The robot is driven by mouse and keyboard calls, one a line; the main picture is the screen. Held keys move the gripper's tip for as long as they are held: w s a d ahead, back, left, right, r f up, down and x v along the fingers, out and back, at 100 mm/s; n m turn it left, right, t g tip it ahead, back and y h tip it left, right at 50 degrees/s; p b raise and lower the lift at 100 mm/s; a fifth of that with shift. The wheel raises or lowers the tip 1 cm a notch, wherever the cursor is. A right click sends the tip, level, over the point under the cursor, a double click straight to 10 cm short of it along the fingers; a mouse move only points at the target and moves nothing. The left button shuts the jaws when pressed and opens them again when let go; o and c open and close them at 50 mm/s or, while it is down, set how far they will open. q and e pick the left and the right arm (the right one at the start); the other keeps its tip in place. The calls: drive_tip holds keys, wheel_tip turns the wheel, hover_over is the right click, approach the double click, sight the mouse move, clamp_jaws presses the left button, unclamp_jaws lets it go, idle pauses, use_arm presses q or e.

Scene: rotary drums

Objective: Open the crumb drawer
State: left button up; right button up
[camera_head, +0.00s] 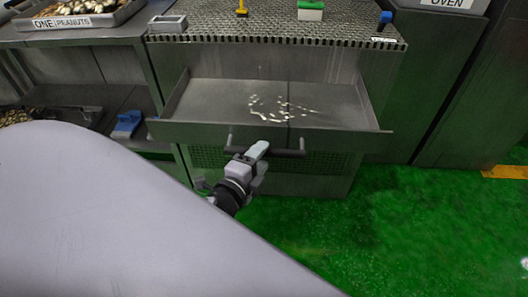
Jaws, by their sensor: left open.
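The crumb drawer (220,97) is a grey metal tray pulled out from the front of the machine under the perforated belt. Pale crumbs (280,108) lie scattered in its middle. A dark bar handle (288,152) runs along its front face. My left gripper (258,151) is at the handle, near its left half, and is open. Its fingertips overlap the handle in the picture; I cannot tell whether they touch it. My right gripper is not in view.
The perforated belt (290,24) above carries a small green-and-white block (311,10) and a blue-topped item (384,20). A tray labelled peanuts (75,22) stands at the upper left. A blue object (127,124) lies on a lower shelf. Green floor (410,235) is clear at the right.

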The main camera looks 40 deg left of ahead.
use_arm(q)
drive_tip(key=v, duration=0.4)
idle(0.6)
drive_tip(key=s+d+f+n+g+h, duration=0.5)
drive_tip(key=s+d+f+n, duration=0.3)
drive_tip(key=f+n, duration=0.45)
wheel_tip(320, 180, up, 10)
drive_tip(key=s+p, duration=0.1)
drive_tip(key=p, duration=1.1)
drive_tip(key=shift+a+f, duration=0.2)
drive_tip(key=shift+a, duration=0.15)
drive_tip(key=shift+n, duration=0.25)
